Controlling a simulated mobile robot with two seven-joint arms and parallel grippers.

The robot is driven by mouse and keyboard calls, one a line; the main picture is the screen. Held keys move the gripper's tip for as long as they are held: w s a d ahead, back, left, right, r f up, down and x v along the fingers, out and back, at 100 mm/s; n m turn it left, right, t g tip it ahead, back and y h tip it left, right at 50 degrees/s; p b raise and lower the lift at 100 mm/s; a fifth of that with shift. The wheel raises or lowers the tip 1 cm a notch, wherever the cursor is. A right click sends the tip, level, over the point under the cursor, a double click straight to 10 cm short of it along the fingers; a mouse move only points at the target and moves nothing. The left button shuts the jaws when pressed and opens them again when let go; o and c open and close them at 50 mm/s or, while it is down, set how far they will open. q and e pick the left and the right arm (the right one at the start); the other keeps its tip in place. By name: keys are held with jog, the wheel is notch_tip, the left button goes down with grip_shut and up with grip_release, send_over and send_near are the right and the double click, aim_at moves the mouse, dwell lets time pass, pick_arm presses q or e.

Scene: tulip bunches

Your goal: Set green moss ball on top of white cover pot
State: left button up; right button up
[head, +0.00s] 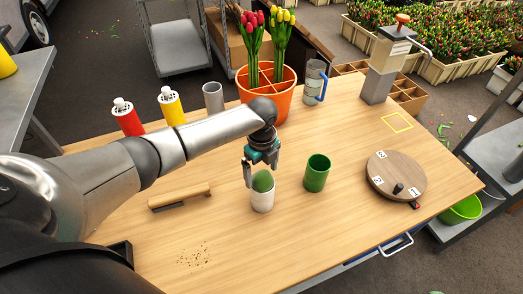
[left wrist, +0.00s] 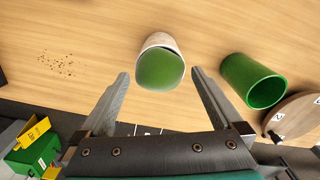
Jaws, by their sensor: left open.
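The green moss ball (head: 262,181) sits in the mouth of the white cover pot (head: 262,203), its top bulging a little above the rim. In the left wrist view the ball (left wrist: 160,70) fills the opening of the white pot (left wrist: 159,40), whose rim shows around it. The pot stands upright on the wooden table. My left gripper (head: 262,171) is open just above the ball. In the left wrist view its fingers are spread on either side of the ball, apart from it. My right gripper is not in view.
A green cup (head: 317,174) stands just right of the white pot. A round wooden board (head: 396,170) lies further right. A wooden roller-like tool (head: 180,197) lies on the left. An orange pot (head: 273,95) with tulips stands behind. The table front has free room.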

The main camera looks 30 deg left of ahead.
aim_at(262, 174)
pick_arm(q)
notch_tip(262, 174, up, 14)
jog(key=p, duration=0.1)
jog(key=shift+f, duration=0.2)
dwell(0.5)
